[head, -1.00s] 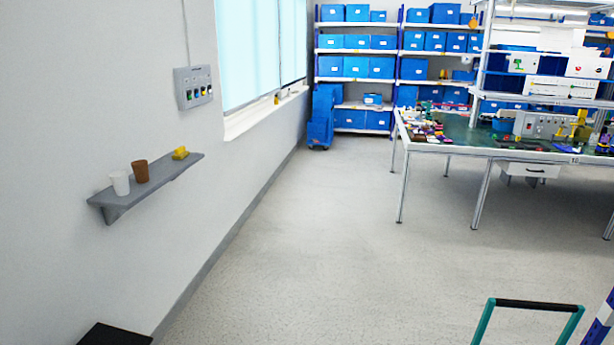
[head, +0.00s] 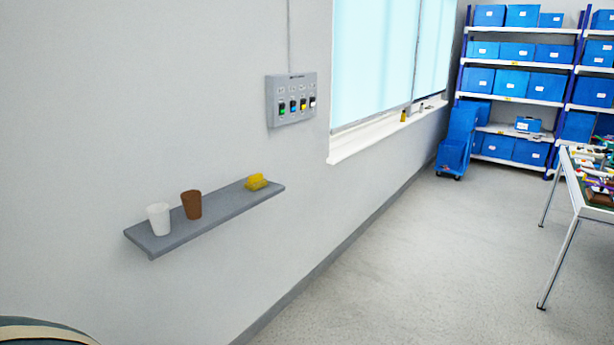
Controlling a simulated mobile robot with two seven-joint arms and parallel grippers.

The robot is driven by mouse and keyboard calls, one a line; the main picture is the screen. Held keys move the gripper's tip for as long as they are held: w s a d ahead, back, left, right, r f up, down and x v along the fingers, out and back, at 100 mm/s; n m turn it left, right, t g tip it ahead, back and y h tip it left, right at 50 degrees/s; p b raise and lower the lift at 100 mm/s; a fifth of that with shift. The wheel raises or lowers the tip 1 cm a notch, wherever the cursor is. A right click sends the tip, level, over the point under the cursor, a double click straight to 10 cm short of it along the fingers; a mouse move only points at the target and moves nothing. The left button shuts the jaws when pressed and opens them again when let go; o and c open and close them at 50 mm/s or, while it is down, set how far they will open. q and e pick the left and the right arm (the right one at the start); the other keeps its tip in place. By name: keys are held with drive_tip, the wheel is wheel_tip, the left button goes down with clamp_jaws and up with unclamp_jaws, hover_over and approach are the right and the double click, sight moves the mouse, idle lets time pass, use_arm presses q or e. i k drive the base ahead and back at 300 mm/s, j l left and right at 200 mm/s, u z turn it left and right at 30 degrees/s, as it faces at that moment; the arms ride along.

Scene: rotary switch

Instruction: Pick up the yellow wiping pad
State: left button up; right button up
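The yellow wiping pad (head: 257,182) lies near the right end of a grey wall shelf (head: 226,215) in the head view. A brown cup (head: 192,205) and a white cup (head: 159,219) stand to its left on the same shelf. Nothing covers the pad. Neither of my grippers shows in this view.
A grey switch panel (head: 292,100) with coloured rotary switches is on the wall above the shelf. A window sill (head: 385,128) is to its right. Blue bins (head: 497,112) and a workbench (head: 590,205) stand at the right. The floor (head: 420,255) before the wall is clear.

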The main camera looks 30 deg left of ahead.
sight(256, 182)
drive_tip(key=i+u, duration=0.2)
drive_tip(key=i, duration=0.3)
drive_tip(key=i+u, duration=0.25)
drive_tip(key=i, duration=0.3)
drive_tip(key=i+l+u, duration=0.2)
drive_tip(key=i, duration=0.3)
